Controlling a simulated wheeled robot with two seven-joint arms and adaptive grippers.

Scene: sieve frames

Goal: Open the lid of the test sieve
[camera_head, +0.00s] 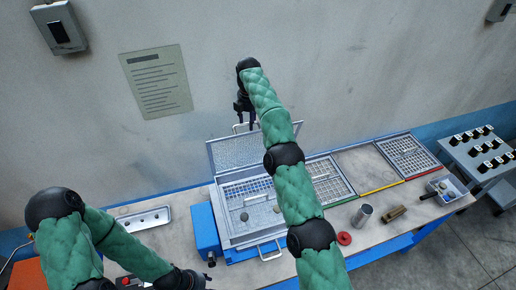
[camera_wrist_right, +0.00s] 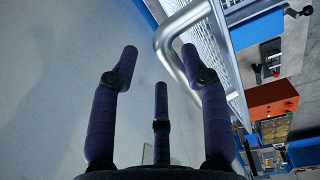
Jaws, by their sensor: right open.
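The test sieve (camera_head: 228,238) is a grey metal box with a mesh tray on the bench. Its mesh lid (camera_head: 236,150) stands raised at the back, tilted up from the box. A metal handle (camera_head: 240,127) is on the lid's upper edge. My right gripper (camera_head: 244,116) is at that handle with fingers spread. In the right wrist view, the gripper (camera_wrist_right: 160,58) is open and the bent lid handle (camera_wrist_right: 168,42) passes close to one fingertip. Contact is unclear. My left gripper (camera_head: 190,281) is low at the bottom edge, its fingers not clear.
A blue box (camera_head: 205,232) adjoins the sieve's left side. A front handle (camera_head: 269,251) sticks out. More mesh frames (camera_head: 408,158) lie to the right, with a metal cup (camera_head: 362,215), a red ring (camera_head: 344,239) and a brass piece (camera_head: 393,213). The wall is close behind.

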